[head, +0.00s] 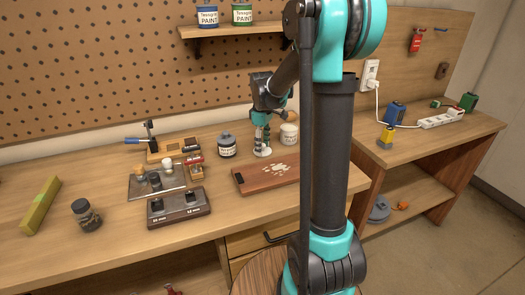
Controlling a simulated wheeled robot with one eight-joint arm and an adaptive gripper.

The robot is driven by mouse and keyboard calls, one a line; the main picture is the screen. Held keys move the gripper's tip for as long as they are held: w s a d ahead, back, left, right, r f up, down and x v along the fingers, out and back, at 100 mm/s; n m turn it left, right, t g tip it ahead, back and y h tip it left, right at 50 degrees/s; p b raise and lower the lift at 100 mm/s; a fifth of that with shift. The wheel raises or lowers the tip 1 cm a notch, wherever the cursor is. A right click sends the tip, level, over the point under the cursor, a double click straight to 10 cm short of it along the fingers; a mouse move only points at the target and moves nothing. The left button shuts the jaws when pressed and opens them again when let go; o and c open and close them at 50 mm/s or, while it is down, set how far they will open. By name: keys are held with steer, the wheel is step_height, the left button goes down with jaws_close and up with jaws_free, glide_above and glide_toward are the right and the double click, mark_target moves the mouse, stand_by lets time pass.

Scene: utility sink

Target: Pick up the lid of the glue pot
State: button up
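My gripper (262,145) points down over the back of the bench, between two labelled jars. A pale cream jar (289,135) with a dark-printed label stands just right of it, with something wooden-coloured near its top. A dark jar (227,149) with a white label stands to its left. I cannot read the labels well enough to tell which is the glue pot. A small whitish round thing (263,153) shows at my fingertips; it may be the lid, and I cannot tell whether the fingers grip it. The finger opening is too small to judge.
A wooden board (250,181) with pale pieces on it lies in front of my gripper. A dark two-well block (178,207), a metal plate (143,190) and a dark jar (86,214) stand to the left. A shelf (232,30) with paint cans hangs above.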

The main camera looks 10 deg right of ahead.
steer(key=c, duration=0.4)
steer(key=shift+f, duration=0.1)
